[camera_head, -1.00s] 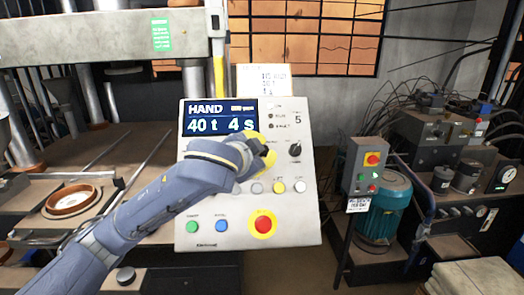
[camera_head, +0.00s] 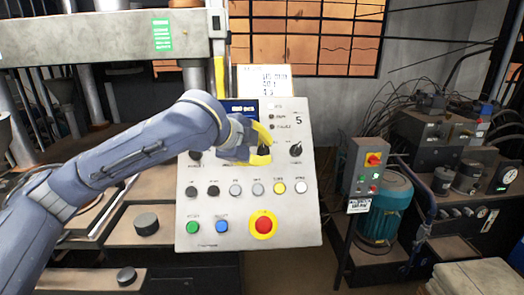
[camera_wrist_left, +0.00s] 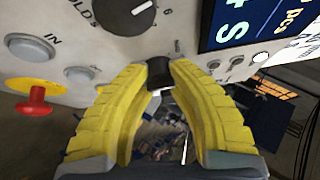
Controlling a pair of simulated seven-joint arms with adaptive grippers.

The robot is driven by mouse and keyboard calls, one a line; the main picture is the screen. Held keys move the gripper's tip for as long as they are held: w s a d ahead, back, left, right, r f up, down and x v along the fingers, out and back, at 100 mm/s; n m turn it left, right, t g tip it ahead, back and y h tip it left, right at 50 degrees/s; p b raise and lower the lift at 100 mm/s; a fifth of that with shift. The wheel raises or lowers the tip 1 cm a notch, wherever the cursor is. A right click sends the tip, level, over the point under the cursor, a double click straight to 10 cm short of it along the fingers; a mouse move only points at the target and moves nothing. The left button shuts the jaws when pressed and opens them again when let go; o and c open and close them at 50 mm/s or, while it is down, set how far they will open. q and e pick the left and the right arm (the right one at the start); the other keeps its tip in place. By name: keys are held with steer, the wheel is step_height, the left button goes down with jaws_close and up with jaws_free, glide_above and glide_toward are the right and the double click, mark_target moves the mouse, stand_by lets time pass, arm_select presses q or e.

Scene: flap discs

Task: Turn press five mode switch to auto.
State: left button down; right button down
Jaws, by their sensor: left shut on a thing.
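The press five control panel (camera_head: 210,235) is a pale tilted box with "5" at its upper right. My left gripper (camera_head: 262,152) reaches across it from the left, with yellow fingers at the panel's face. In the left wrist view its fingers (camera_wrist_left: 160,78) are shut on a small black switch knob (camera_wrist_left: 160,70), one finger on each side. The knob's pointer and position labels cannot be read. The display (camera_head: 243,106) is mostly hidden behind my arm; it shows partly in the left wrist view (camera_wrist_left: 250,22). My right gripper is not in view.
Below are several round buttons and a red emergency stop (camera_head: 263,225) on a yellow ring. A small control box (camera_head: 367,170) and teal motor (camera_head: 385,210) stand at right.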

arm_select(q)
steer(key=shift+r+m, duration=0.1)
steer(key=shift+m, duration=0.3)
steer(key=c, duration=1.1)
jaws_free()
steer(key=v, duration=1.2)
steer(key=shift+w, duration=0.15)
steer(key=shift+r, duration=0.2)
